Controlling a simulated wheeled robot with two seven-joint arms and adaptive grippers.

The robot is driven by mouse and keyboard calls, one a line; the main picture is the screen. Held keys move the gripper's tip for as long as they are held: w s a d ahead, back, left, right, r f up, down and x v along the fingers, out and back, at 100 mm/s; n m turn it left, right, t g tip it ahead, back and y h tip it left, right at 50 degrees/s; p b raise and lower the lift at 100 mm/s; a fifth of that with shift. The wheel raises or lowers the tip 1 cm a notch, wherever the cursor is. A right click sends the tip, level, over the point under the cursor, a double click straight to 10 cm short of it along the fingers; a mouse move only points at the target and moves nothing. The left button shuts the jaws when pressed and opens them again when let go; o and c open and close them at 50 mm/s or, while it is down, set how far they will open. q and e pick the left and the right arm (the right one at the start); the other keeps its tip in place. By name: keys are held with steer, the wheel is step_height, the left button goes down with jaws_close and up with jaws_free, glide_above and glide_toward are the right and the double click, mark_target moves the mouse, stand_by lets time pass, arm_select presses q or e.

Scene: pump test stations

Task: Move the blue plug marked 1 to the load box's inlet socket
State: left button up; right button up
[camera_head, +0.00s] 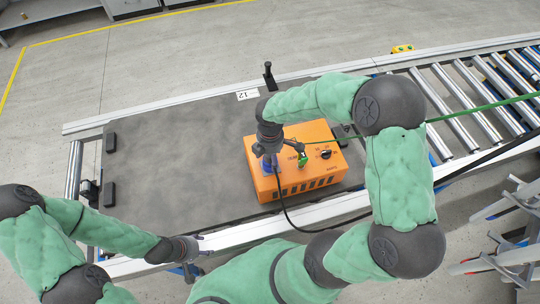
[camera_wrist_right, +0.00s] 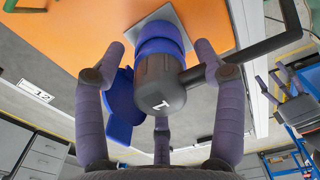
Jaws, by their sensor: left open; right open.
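The plug marked 1 (camera_wrist_right: 160,85) has a black body and a blue collar. In the right wrist view it sits at a blue socket on a grey plate of the orange box (camera_wrist_right: 75,30). In the head view the orange box (camera_head: 290,190) stands on a dark mat, and the blue part (camera_head: 267,166) shows under my right gripper (camera_head: 270,150). My right gripper's fingers (camera_wrist_right: 158,62) are open around the plug, apparently without gripping it. A blue flap (camera_wrist_right: 122,108) hangs beside the plug. My left gripper (camera_head: 203,246) is open and empty at the mat's front edge. The box's lettering is too small to read.
A green part (camera_head: 303,159) and a black knob (camera_head: 326,154) are on the box top. A black cable runs from the plug over the front edge. A green cable crosses the roller conveyor (camera_head: 470,100). The dark mat (camera_head: 170,160) is clear left of the box.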

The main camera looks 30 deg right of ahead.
step_height(320, 180, up, 12)
steer(key=shift+f, duration=0.15)
stand_by(0.8)
